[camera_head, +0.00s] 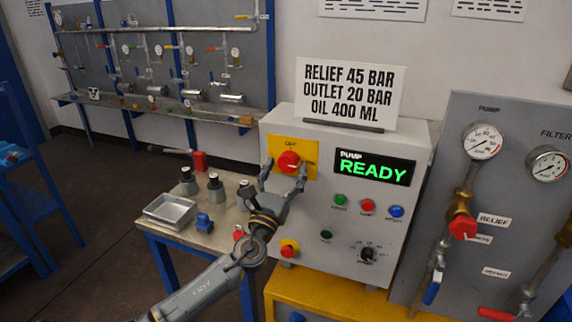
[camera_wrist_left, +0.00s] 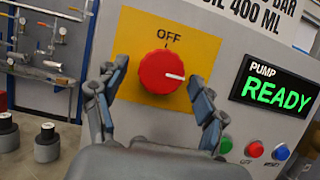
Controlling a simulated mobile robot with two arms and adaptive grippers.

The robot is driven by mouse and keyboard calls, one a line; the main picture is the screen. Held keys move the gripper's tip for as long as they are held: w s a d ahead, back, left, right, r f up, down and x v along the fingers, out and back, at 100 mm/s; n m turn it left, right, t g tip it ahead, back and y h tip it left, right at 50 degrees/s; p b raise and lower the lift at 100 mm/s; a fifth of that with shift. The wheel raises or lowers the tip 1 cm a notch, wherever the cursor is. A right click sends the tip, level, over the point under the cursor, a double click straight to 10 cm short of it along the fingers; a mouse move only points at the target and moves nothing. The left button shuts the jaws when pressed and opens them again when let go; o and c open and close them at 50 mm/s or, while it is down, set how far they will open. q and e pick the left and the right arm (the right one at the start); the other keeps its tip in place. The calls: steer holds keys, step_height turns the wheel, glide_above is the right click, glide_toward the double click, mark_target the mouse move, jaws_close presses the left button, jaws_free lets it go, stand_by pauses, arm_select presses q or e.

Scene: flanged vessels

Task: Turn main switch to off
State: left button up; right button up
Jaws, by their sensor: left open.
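The main switch is a red round knob (camera_head: 288,162) on a yellow plate (camera_head: 309,148) at the upper left of the grey control box (camera_head: 330,215). In the left wrist view the red knob (camera_wrist_left: 161,72) has a white mark pointing right, and "OFF" is printed above it. My left gripper (camera_head: 284,180) is open in front of the plate. In the left wrist view its fingers (camera_wrist_left: 160,92) stand on either side of the knob, with visible gaps; contact is not seen. My right gripper is not in view.
A sign (camera_head: 348,91) stands on the box. Small buttons (camera_head: 367,206) and a black dial (camera_head: 367,254) sit lower on its front. A gauge panel (camera_head: 500,190) stands close on the right. A bench (camera_head: 165,228) with a metal tray (camera_head: 170,209) and dark weights is at left.

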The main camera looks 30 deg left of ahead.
arm_select(q)
steer(key=shift+w+r, duration=0.1)
steer(key=shift+w, duration=0.1)
steer(key=c, duration=1.2)
steer(key=shift+o, duration=0.3)
